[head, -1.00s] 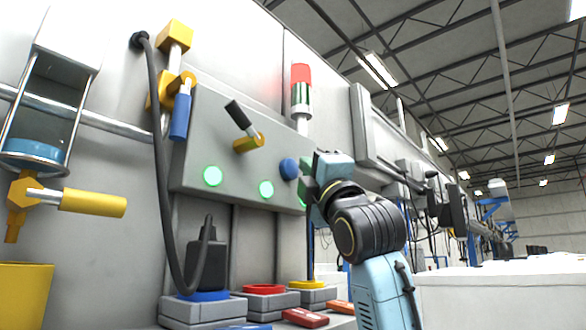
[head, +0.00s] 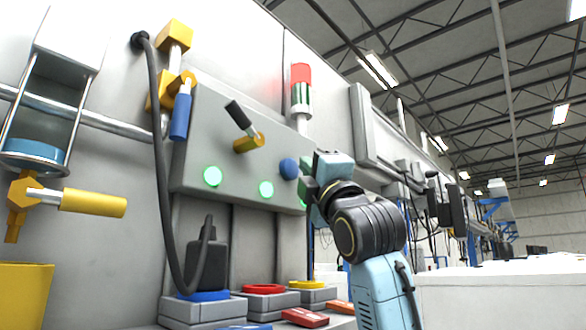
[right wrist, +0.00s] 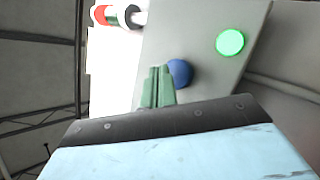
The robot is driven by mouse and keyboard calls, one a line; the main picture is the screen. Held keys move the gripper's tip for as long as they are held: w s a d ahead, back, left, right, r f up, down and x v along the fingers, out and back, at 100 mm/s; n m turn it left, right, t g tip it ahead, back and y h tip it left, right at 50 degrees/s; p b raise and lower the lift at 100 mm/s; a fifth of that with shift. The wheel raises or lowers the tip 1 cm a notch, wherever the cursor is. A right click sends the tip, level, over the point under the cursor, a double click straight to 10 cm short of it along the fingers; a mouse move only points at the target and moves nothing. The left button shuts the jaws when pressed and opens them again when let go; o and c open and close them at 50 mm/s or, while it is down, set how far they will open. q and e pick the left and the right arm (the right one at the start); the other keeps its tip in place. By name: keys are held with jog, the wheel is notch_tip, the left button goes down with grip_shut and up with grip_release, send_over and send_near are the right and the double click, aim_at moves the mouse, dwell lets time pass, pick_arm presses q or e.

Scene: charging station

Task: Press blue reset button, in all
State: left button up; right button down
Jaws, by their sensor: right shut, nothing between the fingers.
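The blue reset button (head: 288,168) is a round knob on the sloped grey control panel (head: 215,130), right of the green lights. My right gripper (head: 305,180) is at the panel's right end, just right of the button, with its green fingers shut and empty. In the right wrist view the blue button (right wrist: 181,73) shows beside the tips of the green fingers (right wrist: 158,85), partly covered by them. I cannot tell whether the fingers touch it. My left gripper is not in view.
Green lit lamps (head: 213,176) and a black-handled lever (head: 243,125) are on the panel. A red and green signal tower (head: 301,90) stands behind. A black cable (head: 160,170) hangs to a plug (head: 207,262) below. Yellow and blue valve handles are at left.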

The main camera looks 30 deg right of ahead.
jog(key=shift+w, duration=0.1)
jog(key=shift+w+a, duration=0.2)
jog(key=shift+w, duration=0.1)
jog(key=shift+w+a, duration=0.15)
jog(key=shift+w, duration=0.2)
dwell(0.8)
dwell(0.4)
jog(key=shift+s+d, duration=0.3)
jog(key=shift+s, duration=0.4)
jog(key=shift+b, duration=0.3)
jog(key=shift+s+d+b, duration=0.2)
jog(key=shift+s+d, duration=0.1)
jog(key=shift+s, duration=0.5)
jog(key=shift+s+d+b, duration=0.2)
jog(key=shift+s+d, duration=0.15)
jog(key=shift+s, duration=0.4)
jog(key=shift+s+d+b, duration=0.2)
jog(key=shift+s+d, duration=0.1)
jog(key=shift+s, duration=0.5)
jog(key=shift+f, duration=0.1)
